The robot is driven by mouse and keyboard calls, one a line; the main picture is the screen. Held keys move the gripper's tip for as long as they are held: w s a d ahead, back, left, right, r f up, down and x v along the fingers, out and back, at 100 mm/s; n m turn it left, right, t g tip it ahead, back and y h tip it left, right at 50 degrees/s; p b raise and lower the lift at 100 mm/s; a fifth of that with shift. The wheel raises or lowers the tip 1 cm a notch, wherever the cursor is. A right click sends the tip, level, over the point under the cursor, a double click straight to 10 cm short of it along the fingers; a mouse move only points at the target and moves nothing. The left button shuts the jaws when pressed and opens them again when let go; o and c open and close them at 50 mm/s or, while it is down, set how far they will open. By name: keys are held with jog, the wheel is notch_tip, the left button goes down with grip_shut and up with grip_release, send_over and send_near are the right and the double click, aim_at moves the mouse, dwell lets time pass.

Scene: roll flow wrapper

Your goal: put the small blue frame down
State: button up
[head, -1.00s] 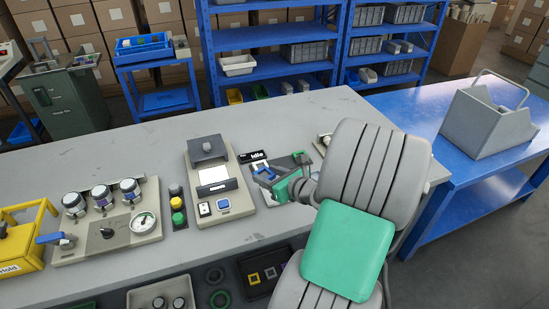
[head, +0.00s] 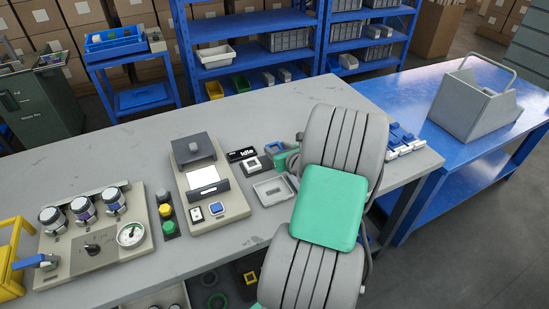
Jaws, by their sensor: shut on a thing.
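The small blue frame (head: 275,146) shows at the tip of my gripper (head: 279,154), above the back part of the grey workbench (head: 330,108). My gripper is shut on it. The green part of the gripper and my arm hide some of the area around it. I cannot tell whether the frame touches anything below. A shallow grey tray (head: 273,189) lies in front of the gripper.
A dark block with a pale square (head: 254,165) and a black "Idle" sign (head: 242,154) are just left of the gripper. A machine with a white screen (head: 207,176) stands further left. Blue and white pieces (head: 402,140) lie to the right. The bench's back is clear.

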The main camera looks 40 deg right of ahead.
jog(key=shift+w+a+f, duration=0.1)
jog(key=shift+w+f, duration=0.1)
jog(key=shift+f, duration=0.5)
jog(key=shift+w+d+f, duration=0.1)
jog(key=shift+w+f, duration=0.05)
jog(key=shift+f, duration=0.6)
jog(key=shift+w+a+f, duration=0.1)
jog(key=shift+w+f, duration=0.1)
jog(key=shift+f, duration=0.5)
jog(key=shift+f, duration=0.1)
jog(key=o, duration=1.1)
jog(key=shift+c, duration=0.2)
jog(key=shift+s+r, duration=0.15)
jog(key=shift+r, duration=0.05)
jog(key=v, duration=1.1)
jog(key=shift+s+r, duration=0.15)
jog(key=shift+s, duration=0.2)
